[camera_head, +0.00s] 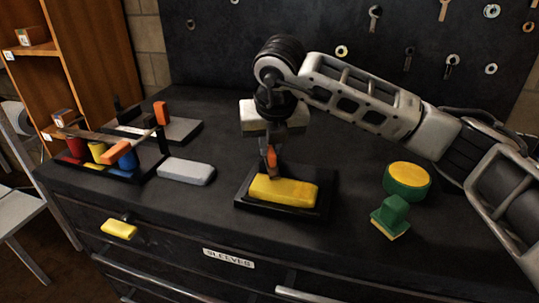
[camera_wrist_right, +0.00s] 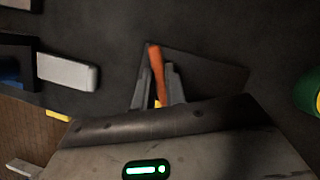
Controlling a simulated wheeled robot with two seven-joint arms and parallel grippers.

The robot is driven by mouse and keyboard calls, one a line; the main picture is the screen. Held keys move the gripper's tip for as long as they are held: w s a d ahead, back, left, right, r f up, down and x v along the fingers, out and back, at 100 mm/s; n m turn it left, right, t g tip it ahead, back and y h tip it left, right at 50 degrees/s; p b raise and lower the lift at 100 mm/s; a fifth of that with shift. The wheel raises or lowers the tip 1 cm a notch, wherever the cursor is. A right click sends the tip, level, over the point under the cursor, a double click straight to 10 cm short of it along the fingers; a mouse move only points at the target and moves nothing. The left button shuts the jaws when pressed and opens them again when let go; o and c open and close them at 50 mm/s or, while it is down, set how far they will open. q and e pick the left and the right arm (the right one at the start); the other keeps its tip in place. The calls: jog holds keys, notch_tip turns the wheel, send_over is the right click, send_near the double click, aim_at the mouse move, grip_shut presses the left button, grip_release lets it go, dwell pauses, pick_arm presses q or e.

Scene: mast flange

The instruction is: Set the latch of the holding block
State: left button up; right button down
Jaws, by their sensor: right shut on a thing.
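My right gripper (camera_head: 271,150) points down over a black tray (camera_head: 240,204) with a yellow block (camera_head: 284,191) in it. It is shut on an orange piece (camera_head: 271,158), which stands roughly upright above the block's left part. In the right wrist view, the orange piece (camera_wrist_right: 157,68) shows between the two fingers (camera_wrist_right: 158,92). Whether its lower end touches the block is unclear. At the left, a grey plate with dark uprights (camera_head: 183,129) carries an orange-tipped lever (camera_head: 161,112). I cannot tell for sure which part is the holding block's latch. My left gripper is out of view.
A dark rack (camera_head: 124,175) with red, yellow, blue and orange pieces stands at the left, beside a pale grey block (camera_head: 186,171). A green round piece with a yellow top (camera_head: 407,180) and a green stamp-like piece (camera_head: 391,215) are at the right.

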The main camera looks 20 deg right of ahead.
jog(key=n+y+b, duration=0.1)
jog(key=n, duration=0.1)
jog(key=shift+d+f+n+b, duration=0.1)
jog(key=shift+f+n+b, duration=0.05)
jog(key=shift+n+b, duration=0.2)
jog(key=n+y, duration=0.1)
jog(key=n, duration=0.2)
jog(key=shift+b, duration=0.4)
jog(key=n+y, duration=0.1)
jog(key=n, duration=0.1)
jog(key=n+g+y, duration=0.1)
jog(key=n, duration=0.1)
jog(key=shift+w+d+r+n, duration=0.1)
jog(key=shift+d+r+n, duration=0.1)
jog(key=shift+n, duration=0.15)
jog(key=shift+n+g+p, duration=0.35)
jog(key=shift+n+g, duration=0.05)
jog(key=shift+n, duration=0.4)
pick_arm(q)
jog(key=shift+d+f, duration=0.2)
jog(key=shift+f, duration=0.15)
pick_arm(e)
jog(key=shift+n, duration=0.3)
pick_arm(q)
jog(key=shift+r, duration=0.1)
pick_arm(e)
jog(key=c, duration=1.4)
grip_release()
jog(key=shift+c, duration=0.2)
